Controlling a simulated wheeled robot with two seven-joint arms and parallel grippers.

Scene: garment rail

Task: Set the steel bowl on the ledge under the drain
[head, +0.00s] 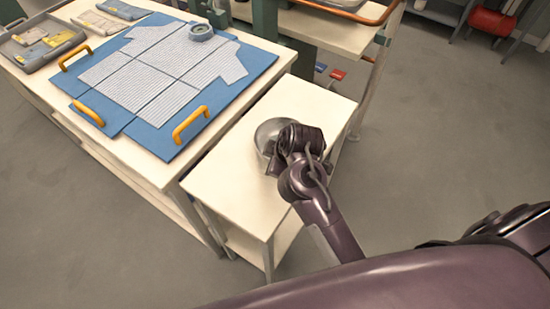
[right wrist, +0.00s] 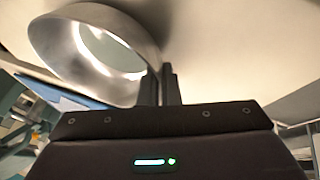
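The steel bowl (head: 268,131) is at the small cream side table (head: 232,196), partly hidden behind my right gripper (head: 296,150). In the right wrist view the bowl (right wrist: 62,45) fills the upper left, its round opening showing. The two dark fingers of my right gripper (right wrist: 160,86) stand close together at the bowl's right edge, one on each side of its wall, and look shut on it. I cannot tell whether the bowl rests on the table or is slightly raised. My left gripper is not in view. I cannot make out a drain or its ledge.
A blue board (head: 235,80) with grey striped cloth pieces and yellow handles lies on the larger table at left. Behind stands a shelf (head: 325,30) with a copper-coloured rail. Floor (head: 440,130) at right is clear.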

